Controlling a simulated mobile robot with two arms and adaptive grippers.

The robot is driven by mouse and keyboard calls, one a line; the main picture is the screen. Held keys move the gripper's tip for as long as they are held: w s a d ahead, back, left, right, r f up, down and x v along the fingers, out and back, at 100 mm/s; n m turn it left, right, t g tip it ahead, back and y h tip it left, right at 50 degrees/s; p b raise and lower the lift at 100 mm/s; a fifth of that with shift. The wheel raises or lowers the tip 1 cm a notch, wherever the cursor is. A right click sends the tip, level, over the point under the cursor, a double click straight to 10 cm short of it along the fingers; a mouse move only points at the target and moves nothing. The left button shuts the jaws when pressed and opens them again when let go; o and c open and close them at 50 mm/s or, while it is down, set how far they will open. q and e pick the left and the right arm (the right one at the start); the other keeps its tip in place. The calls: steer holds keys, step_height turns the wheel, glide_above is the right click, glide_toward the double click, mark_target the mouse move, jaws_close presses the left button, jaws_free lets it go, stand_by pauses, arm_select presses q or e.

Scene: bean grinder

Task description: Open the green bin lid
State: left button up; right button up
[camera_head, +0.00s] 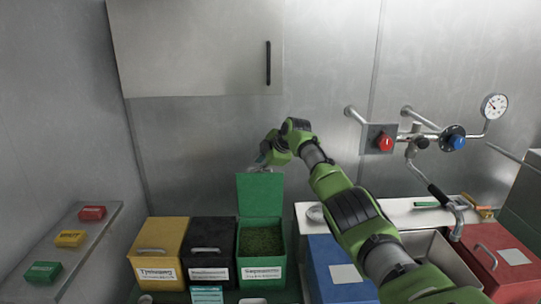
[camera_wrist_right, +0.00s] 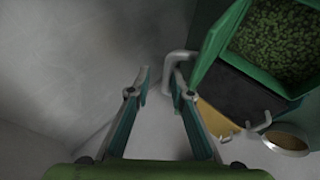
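The green bin (camera_head: 262,268) stands at the right end of the bin row, with green beans (camera_head: 262,241) inside. Its green lid (camera_head: 260,195) stands open, roughly upright at the back of the bin. My right gripper (camera_head: 262,161) is just above and behind the lid's top edge. In the right wrist view, my right gripper (camera_wrist_right: 160,80) has its fingers apart with nothing between them. The lid's pale handle (camera_wrist_right: 177,62) is close to one fingertip; I cannot tell if they touch. The green lid (camera_wrist_right: 212,50) and beans (camera_wrist_right: 285,40) also show there. My left gripper is out of view.
A yellow bin (camera_head: 160,245) and a black bin (camera_head: 209,250) stand closed left of the green bin. A blue bin (camera_head: 335,260) and red bin (camera_head: 495,255) are to the right. Pipes with a red knob (camera_head: 384,142) and a wall cabinet (camera_head: 195,45) are behind.

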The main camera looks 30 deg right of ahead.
steer(key=v, duration=1.1)
steer(key=shift+r, duration=0.2)
